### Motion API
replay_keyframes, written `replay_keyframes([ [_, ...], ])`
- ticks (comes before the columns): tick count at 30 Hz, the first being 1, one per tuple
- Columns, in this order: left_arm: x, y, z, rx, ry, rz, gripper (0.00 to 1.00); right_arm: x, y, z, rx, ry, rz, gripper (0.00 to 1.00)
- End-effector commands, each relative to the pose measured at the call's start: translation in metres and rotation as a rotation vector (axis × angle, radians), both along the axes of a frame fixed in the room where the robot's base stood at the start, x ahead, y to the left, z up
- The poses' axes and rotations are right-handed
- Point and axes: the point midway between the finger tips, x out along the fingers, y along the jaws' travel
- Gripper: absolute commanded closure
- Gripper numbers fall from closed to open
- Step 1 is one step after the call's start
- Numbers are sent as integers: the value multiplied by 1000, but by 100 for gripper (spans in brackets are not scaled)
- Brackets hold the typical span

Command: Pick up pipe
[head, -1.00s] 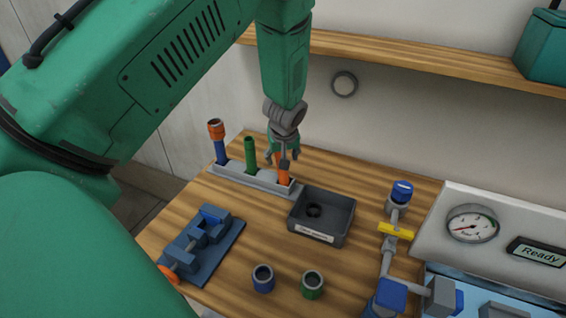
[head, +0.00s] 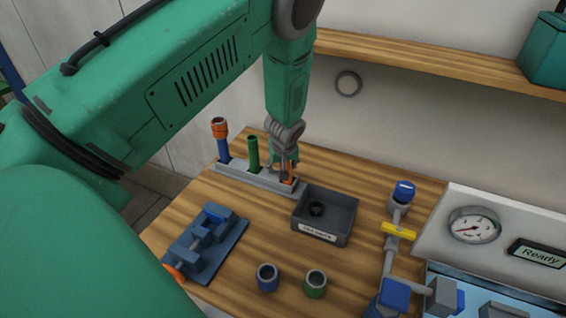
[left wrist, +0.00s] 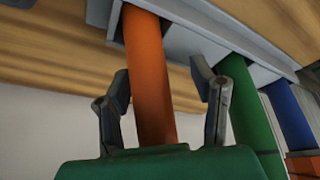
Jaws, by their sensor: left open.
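Three pipes stand upright in a grey rack (head: 238,176): a blue one (head: 223,147) with an orange fitting on top, a green one (head: 253,154) and an orange one (head: 292,173). My left gripper (head: 286,173) points down at the orange pipe and hides most of it in the head view. In the left wrist view, the open fingers of the left gripper (left wrist: 161,80) stand on either side of the orange pipe (left wrist: 148,60), with gaps visible on both sides. The green pipe (left wrist: 252,125) is close beside the right-hand finger there. My right gripper is not in view.
A dark tray (head: 325,216) with a black ring stands just right of the rack. A blue vise (head: 206,240), a blue fitting (head: 267,277) and a green fitting (head: 315,283) are nearer. Valve piping (head: 393,255) and a gauge panel (head: 474,227) stand at right.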

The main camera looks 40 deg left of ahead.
Motion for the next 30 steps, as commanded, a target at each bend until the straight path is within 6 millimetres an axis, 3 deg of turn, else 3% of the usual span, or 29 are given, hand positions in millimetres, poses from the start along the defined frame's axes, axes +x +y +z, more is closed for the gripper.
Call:
replay_keyframes([
  [14, 0, -4, -1, 3, 0, -1, 49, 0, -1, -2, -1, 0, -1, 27],
  [18, 0, -1, -3, 1, -1, -1, 95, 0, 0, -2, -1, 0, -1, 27],
  [19, 1, 0, -3, -1, -1, -2, 99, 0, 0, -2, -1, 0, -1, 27],
  [30, 2, -1, -2, 4, -1, 0, 100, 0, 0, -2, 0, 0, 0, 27],
])
